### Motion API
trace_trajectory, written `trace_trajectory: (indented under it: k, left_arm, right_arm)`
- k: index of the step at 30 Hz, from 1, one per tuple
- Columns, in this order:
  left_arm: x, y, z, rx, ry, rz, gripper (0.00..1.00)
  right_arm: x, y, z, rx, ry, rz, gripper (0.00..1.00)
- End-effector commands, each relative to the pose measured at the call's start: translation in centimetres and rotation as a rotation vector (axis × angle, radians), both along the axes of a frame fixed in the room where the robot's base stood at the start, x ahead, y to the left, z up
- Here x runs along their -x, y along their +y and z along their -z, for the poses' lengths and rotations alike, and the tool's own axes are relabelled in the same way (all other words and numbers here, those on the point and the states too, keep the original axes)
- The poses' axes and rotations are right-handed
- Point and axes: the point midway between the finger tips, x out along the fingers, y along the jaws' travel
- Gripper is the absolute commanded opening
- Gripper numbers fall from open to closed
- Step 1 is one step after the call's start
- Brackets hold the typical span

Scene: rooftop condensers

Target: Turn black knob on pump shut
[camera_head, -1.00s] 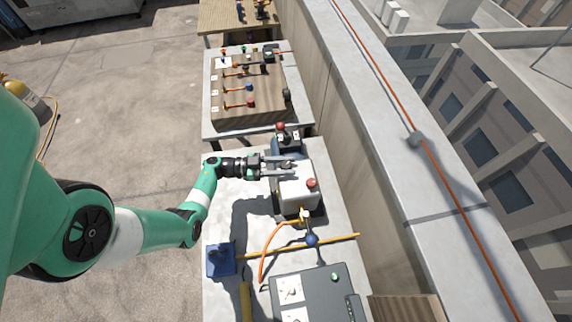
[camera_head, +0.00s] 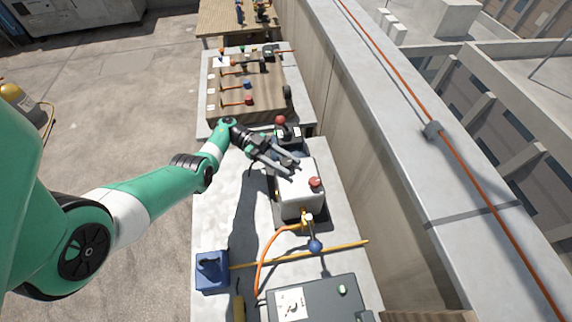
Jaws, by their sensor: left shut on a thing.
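The pump (camera_head: 299,203) is a white box with a red button (camera_head: 315,182) on its top right. It sits on the pale grey table, with a yellow fitting at its near side. My left gripper (camera_head: 292,168) comes in from the upper left, tilted across the far part of the pump's top. Its fingers are shut on the black knob (camera_head: 287,162), which is small, dark and mostly hidden between them. I cannot tell the knob's exact angle. My right gripper is not in view.
A blue holder (camera_head: 212,271), an orange hose (camera_head: 262,262), a yellow bar (camera_head: 345,244) and a dark grey case (camera_head: 318,298) lie nearer on the table. A wooden valve board (camera_head: 238,98) stands beyond. The parapet wall (camera_head: 350,150) runs along the right.

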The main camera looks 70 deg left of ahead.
Motion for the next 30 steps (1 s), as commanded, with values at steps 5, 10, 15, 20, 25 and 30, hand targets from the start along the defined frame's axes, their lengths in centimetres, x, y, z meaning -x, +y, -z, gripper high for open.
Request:
trace_trajectory:
  k: [5,10,15,20,25,30]
  left_arm:
    - [0.0,-0.04,-0.03,0.0,0.0,0.01,0.0]
    - [0.01,-0.04,-0.06,0.001,-0.001,0.01,0.0]
    - [0.01,-0.04,-0.07,0.001,-0.001,0.01,0.56]
    - [0.01,-0.04,-0.06,0.001,-0.001,0.01,0.73]
    - [0.0,-0.03,-0.04,0.001,-0.001,0.009,0.73]
    - [-0.36,-0.23,0.08,0.0,-0.001,0.022,0.73]
  right_arm:
    - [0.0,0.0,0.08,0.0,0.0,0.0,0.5]
    - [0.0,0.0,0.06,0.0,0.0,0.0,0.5]
    - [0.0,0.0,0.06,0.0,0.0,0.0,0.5]
    - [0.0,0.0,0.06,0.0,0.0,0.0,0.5]
    - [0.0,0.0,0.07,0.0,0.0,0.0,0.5]
    - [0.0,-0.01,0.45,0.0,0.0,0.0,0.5]
